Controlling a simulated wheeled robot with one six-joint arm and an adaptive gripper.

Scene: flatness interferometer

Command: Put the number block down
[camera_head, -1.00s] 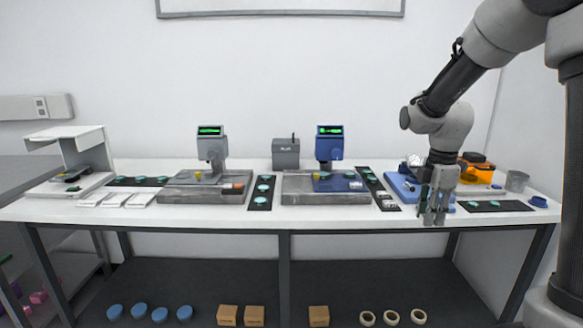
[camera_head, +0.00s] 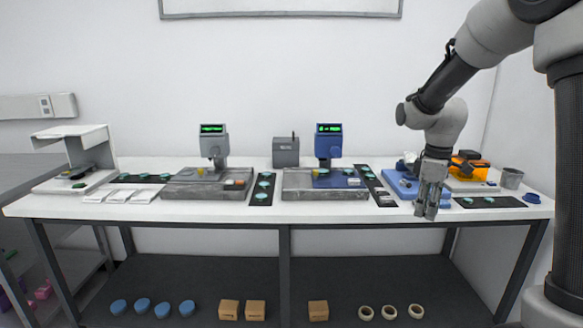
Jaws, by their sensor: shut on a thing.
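My gripper (camera_head: 426,212) hangs fingers down at the front edge of the bench, right of centre. Its fingers are close together and shut on the number block. The block is too small and too covered by the fingers to make out. A blue tray (camera_head: 397,187) lies just behind and left of the gripper, partly hidden by it. I cannot tell whether the fingers touch the bench top.
A dark strip with teal discs (camera_head: 488,202) and a blue cap (camera_head: 531,198) lie right of the gripper. A grey cup (camera_head: 511,178) and orange box (camera_head: 470,168) stand behind. Left are a blue gauge (camera_head: 329,142) and grey gauge (camera_head: 213,142) on slabs.

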